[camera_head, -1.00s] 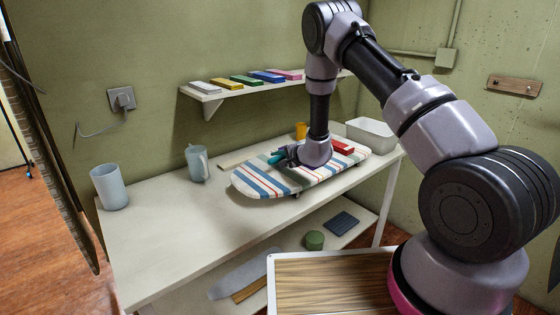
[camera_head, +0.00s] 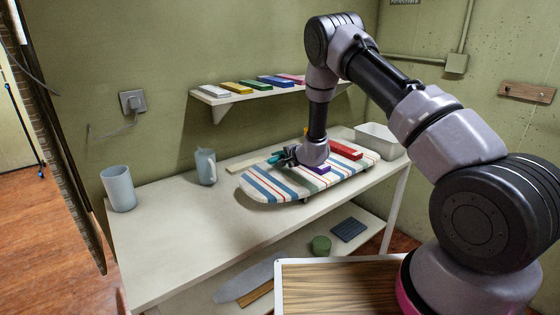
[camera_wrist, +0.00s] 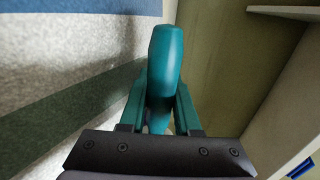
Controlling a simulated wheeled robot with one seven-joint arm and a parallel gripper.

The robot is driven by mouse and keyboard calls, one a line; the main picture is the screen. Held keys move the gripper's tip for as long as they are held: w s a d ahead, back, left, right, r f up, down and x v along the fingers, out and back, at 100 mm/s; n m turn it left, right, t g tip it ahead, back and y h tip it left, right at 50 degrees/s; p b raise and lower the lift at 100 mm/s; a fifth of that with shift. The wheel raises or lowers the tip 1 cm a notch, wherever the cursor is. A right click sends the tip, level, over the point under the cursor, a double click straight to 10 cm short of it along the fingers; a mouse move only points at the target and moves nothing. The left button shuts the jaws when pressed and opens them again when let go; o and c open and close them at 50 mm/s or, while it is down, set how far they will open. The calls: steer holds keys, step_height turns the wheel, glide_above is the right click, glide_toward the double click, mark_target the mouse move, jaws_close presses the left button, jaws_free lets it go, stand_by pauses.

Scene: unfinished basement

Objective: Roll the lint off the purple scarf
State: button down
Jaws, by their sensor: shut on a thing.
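The purple scarf (camera_head: 317,169) shows as a small folded strip on the striped ironing board (camera_head: 262,187), partly hidden by my wrist. Any lint on it is too small to tell. My gripper (camera_head: 283,156) is just to its left, low over the board's far side. It is shut on a teal handle (camera_head: 273,158), which I take for the lint roller's. In the wrist view the teal handle (camera_wrist: 166,60) stands between the fingers, with the striped board cover (camera_wrist: 60,80) to the left. The roller's head, and whether it touches the scarf, cannot be made out.
A red folded piece (camera_head: 345,150) lies right of my wrist. A white bin (camera_head: 382,143) stands at the table's right end. A mug (camera_head: 118,188) and a jug (camera_head: 205,167) stand at the left. A wall shelf (camera_head: 225,98) holds several coloured pieces. The table's front left is clear.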

mark_target(297, 178)
steer(key=shift+w+a, duration=1.3)
steer(key=shift+w, duration=0.3)
steer(key=shift+s+d, duration=0.1)
steer(key=shift+s+d, duration=1.6)
steer(key=shift+s, duration=0.45)
steer(key=shift+s+d, duration=1.55)
steer(key=shift+s, duration=0.5)
steer(key=shift+s+d, duration=1.6)
steer(key=shift+s, duration=0.45)
